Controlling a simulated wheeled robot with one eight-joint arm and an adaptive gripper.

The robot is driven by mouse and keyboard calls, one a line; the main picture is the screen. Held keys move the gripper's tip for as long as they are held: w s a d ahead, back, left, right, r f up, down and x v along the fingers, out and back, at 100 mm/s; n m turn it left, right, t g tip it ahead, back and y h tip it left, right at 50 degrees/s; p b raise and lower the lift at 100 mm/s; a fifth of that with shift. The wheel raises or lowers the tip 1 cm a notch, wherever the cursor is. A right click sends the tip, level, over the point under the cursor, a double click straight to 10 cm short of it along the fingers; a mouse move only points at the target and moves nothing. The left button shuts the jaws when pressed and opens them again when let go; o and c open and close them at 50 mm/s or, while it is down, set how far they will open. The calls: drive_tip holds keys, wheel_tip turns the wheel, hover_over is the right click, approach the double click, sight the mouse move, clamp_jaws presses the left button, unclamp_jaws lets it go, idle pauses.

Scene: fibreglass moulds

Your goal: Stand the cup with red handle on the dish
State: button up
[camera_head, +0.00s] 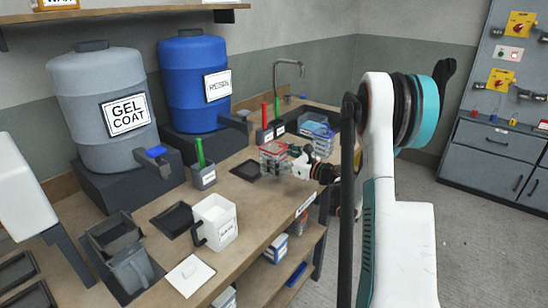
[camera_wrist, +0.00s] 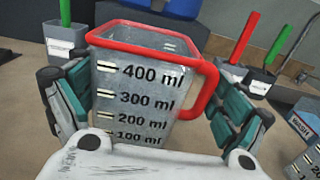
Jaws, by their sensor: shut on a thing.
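The cup with red handle (camera_wrist: 145,95) is a clear measuring cup with a red rim and millilitre marks. In the wrist view it is upright between the teal-padded fingers of my gripper (camera_wrist: 150,108), its handle to the right. In the head view the cup (camera_head: 271,160) is at the far part of the bench, left of my gripper (camera_head: 289,163). My gripper is shut on it. A dark shallow square dish (camera_head: 244,171) lies on the bench just left of the cup. I cannot tell whether the cup's base is clear of the bench; its lower part is hidden in the wrist view.
A grey pot with a green stick (camera_head: 203,176), a white jug (camera_head: 214,222) and another dark tray (camera_head: 172,220) stand nearer on the bench. Behind the cup are pots with red and green sticks (camera_head: 264,133). Blue-lidded clear containers (camera_head: 320,135) stand to its right.

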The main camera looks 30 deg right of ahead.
idle(0.3)
drive_tip(key=shift+f+x, duration=0.15)
drive_tip(key=shift+x, duration=2.55)
drive_tip(key=shift+f+x, duration=0.2)
drive_tip(key=shift+x, duration=2.5)
drive_tip(key=shift+f, duration=0.9)
drive_tip(key=shift+f, duration=0.25)
drive_tip(key=o, duration=0.8)
drive_tip(key=v, duration=1.2)
